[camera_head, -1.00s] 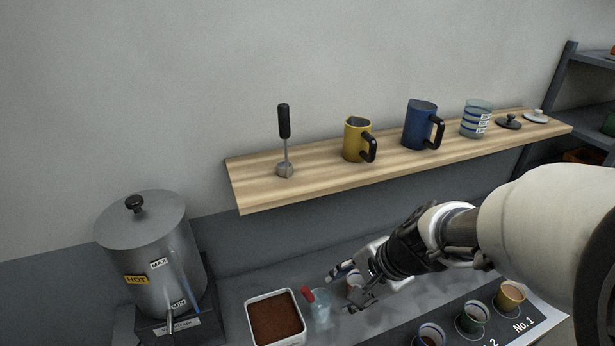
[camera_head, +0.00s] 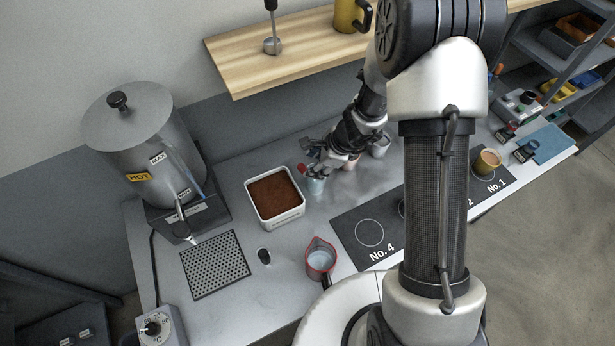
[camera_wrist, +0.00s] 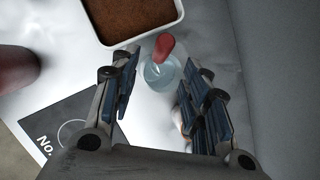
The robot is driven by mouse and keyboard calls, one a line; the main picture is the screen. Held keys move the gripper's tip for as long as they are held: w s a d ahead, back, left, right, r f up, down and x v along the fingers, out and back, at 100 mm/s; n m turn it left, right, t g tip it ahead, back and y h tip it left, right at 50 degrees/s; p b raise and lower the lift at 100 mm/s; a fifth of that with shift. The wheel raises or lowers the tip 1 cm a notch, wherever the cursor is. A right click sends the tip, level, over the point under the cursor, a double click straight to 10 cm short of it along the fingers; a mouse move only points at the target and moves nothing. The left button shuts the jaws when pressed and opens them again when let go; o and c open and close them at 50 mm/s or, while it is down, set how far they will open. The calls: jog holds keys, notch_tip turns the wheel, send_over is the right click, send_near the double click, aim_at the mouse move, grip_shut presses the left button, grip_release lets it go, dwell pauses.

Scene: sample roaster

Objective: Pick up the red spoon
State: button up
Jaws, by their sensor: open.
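The red spoon shows as a red handle end (camera_wrist: 163,46) sticking up from a clear glass (camera_wrist: 158,75) in the wrist view. Its lower part is in the glass and hard to make out. In the head view the red end (camera_head: 302,169) shows at the left of my gripper (camera_head: 318,160), above the glass (camera_head: 315,186). In the wrist view my gripper (camera_wrist: 160,72) is open, with one finger on each side of the glass and the red end just beyond the fingertips. I cannot tell whether a finger touches the glass.
A white tray of brown powder (camera_head: 300,207) stands close beside the glass. A small cup (camera_head: 379,146) stands to the right. A red-rimmed jug (camera_head: 320,258), a black mat (camera_head: 352,262) and a metal boiler (camera_head: 128,140) are around. A wooden shelf (camera_head: 235,72) is above.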

aim_at(306, 168)
jog(key=x, duration=0.2)
jog(key=b+x, duration=0.1)
jog(key=x, duration=0.5)
jog(key=shift+w+a+r, duration=0.1)
jog(key=shift+a+r, duration=0.05)
jog(key=shift+a, duration=0.15)
jog(key=shift+c, duration=0.4)
jog(key=shift+r, duration=0.1)
grip_shut()
